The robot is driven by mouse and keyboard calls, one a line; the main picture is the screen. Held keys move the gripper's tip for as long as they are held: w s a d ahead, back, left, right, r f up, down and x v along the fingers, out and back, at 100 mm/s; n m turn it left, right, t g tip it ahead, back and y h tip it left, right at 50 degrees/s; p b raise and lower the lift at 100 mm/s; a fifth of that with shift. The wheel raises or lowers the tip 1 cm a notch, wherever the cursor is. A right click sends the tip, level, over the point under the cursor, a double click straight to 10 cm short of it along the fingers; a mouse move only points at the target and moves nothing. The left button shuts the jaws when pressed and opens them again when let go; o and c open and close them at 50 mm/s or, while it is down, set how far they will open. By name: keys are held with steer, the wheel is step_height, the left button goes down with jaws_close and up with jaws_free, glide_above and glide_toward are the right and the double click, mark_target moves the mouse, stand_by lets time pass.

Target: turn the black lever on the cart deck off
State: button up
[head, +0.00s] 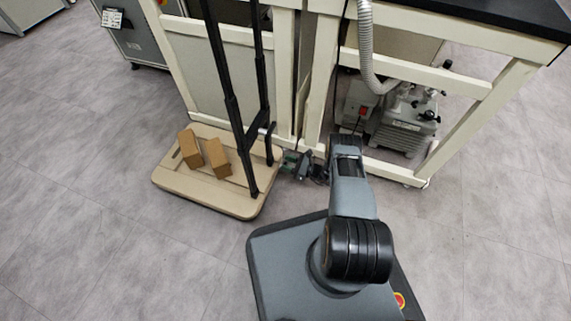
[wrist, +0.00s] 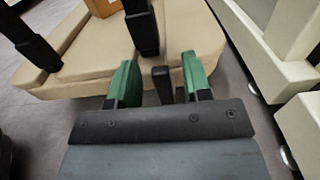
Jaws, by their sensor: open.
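The beige cart deck (head: 190,188) is at the left centre in the head view, and its edge fills the top of the wrist view (wrist: 95,75). A short black lever (wrist: 162,84) shows at the deck's near edge in the wrist view. My gripper (wrist: 159,80) is open, with one green finger on each side of the lever and visible gaps to both. The lever appears upright, but its base is hidden behind my gripper body. In the head view my gripper (head: 291,162) is at the deck's right edge, and I cannot make out the lever there.
The cart's black handle posts (head: 232,105) rise from the deck, one just beyond my left finger. Two brown blocks (head: 216,158) sit on the deck. A cream bench frame (head: 400,172) with a pump (head: 405,125) stands close to the right. The floor in front is clear.

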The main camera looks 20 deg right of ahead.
steer(key=shift+w+a, duration=0.35)
steer(key=shift+a, duration=0.1)
jaws_close()
